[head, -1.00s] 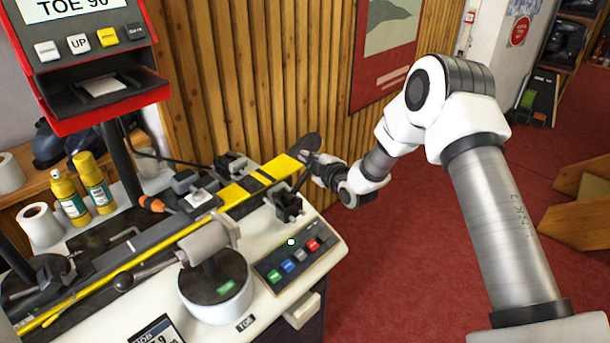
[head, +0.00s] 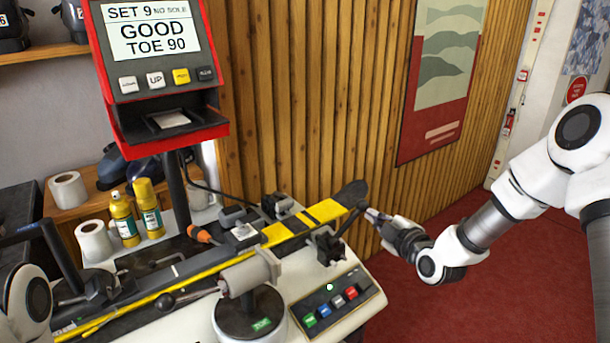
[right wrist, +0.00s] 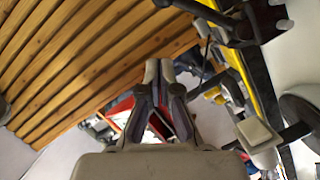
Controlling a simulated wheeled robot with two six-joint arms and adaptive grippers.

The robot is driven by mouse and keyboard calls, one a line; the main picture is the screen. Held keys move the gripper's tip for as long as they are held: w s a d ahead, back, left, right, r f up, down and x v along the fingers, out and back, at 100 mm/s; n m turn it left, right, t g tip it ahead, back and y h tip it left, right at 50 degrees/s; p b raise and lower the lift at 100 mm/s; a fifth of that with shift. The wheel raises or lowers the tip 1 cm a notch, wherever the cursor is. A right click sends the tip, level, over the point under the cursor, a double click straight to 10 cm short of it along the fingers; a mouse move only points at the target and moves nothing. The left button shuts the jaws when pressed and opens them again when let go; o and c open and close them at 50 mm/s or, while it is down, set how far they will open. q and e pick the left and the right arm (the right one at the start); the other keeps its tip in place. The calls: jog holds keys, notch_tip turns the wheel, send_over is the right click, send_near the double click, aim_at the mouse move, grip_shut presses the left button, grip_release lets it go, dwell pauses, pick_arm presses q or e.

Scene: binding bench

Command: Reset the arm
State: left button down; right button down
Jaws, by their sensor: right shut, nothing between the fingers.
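My right gripper (head: 372,214) is in front of the wooden wall, at the right end of the bench. It is shut and empty. Its tips are close to the knob of a black clamp lever (head: 348,220) and just below the dark tip of a yellow-and-black ski (head: 325,210). I cannot tell whether the tips touch the knob. In the right wrist view the two fingers (right wrist: 158,95) meet, with the wooden slats to the left and bench parts to the right. A white joint of my left arm shows at the left edge; its gripper is not seen.
The bench carries a grey roller on a round base (head: 248,312), a button panel (head: 338,304) and a red display stand (head: 165,140) reading "GOOD TOE 90". Yellow bottles (head: 149,207) and white rolls stand at left. Red carpet (head: 440,310) lies open at right.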

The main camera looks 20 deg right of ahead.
jog(key=s+a+f+g, duration=0.45)
jog(key=s+f, duration=0.25)
jog(key=f, duration=0.6)
jog(key=s+a+f+g, duration=0.45)
jog(key=s+f, duration=0.35)
jog(key=f, duration=0.5)
jog(key=s+f+m+g, duration=0.3)
jog(key=s+m, duration=0.3)
jog(key=s, duration=0.5)
jog(key=s+a+f+m+g+h, duration=0.1)
jog(key=s+f+m+g, duration=0.3)
jog(key=s+m, duration=0.3)
jog(key=s, duration=0.5)
jog(key=shift+s+h, duration=0.2)
jog(key=shift+h, duration=0.1)
jog(key=shift+r, duration=0.1)
